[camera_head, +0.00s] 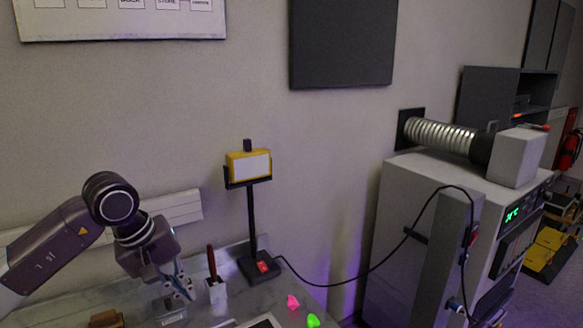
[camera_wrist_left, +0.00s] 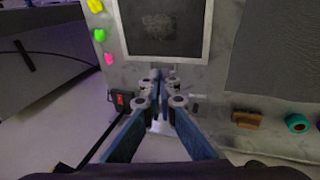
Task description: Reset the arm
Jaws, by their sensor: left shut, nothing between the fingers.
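My left arm comes in from the left in the head view. My left gripper (camera_head: 181,288) hangs over the grey bench, pointing down. Its fingers are shut with nothing between them. It also shows in the left wrist view (camera_wrist_left: 159,112), with the two blue-sided fingers closing together at the middle. My right gripper is in neither view.
A yellow device (camera_head: 249,166) stands on a black post with a red-switched base (camera_head: 259,268). A white holder (camera_head: 216,290) with a red-handled tool is just right of my gripper. Pink (camera_head: 293,302) and green (camera_head: 313,320) pieces lie in front. A cabinet with a ribbed duct (camera_head: 440,134) stands right.

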